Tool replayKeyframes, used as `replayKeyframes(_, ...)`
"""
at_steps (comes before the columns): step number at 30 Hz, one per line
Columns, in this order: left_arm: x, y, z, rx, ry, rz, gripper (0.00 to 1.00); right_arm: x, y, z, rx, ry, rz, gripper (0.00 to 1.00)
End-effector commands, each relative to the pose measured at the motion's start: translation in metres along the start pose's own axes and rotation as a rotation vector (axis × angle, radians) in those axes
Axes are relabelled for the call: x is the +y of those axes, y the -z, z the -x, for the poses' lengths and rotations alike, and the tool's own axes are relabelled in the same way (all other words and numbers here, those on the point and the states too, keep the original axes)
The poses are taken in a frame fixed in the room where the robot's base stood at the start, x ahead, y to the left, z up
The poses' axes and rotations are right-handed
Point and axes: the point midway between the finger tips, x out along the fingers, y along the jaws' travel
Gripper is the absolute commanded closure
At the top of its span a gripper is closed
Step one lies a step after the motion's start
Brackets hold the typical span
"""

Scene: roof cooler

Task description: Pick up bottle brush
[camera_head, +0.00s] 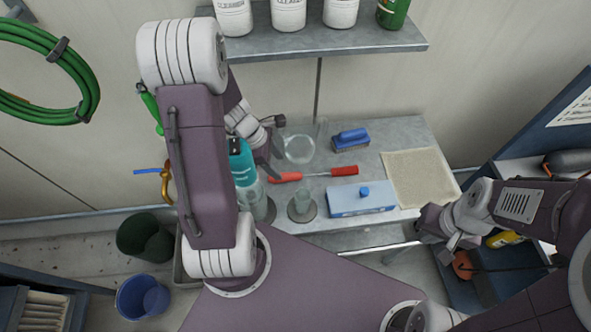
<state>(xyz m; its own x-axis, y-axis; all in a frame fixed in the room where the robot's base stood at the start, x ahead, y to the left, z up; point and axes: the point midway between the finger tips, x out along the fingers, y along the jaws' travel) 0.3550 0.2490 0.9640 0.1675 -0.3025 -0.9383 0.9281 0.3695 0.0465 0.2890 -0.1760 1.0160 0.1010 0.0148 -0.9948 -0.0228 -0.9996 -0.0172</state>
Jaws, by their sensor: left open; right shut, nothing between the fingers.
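A long tool with a red end, a thin pale shaft and a red handle (343,170) lies across the middle of the grey table; it looks like the bottle brush, though its bristles are too small to make out. My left gripper (272,162) is open and empty, close to the tool's left red end (286,177). My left arm covers the table's left part, and I cannot tell whether a finger touches the tool. My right gripper (447,246) is shut and empty, off the table's front right corner.
A teal bottle (242,163), glass vessel (299,149), blue scrub brush (350,140), pale blue box (361,200) and small glass flask (302,206) crowd around the tool. A beige cloth (420,178) lies right. A shelf (320,42) with bottles hangs above.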

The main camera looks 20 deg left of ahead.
Motion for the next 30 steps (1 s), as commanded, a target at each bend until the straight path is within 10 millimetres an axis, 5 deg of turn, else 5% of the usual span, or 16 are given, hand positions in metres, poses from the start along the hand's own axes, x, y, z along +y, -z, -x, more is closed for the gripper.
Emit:
replayKeyframes(8,0.006,0.000,-0.001,-0.041,-0.016,0.186,0.47,0.000,0.000,0.002,0.000,0.000,0.000,1.00)
replayKeyframes(30,0.007,-0.007,-0.090,-0.039,-0.015,0.179,0.47,0.001,-0.003,-0.032,0.000,0.000,0.000,1.00)
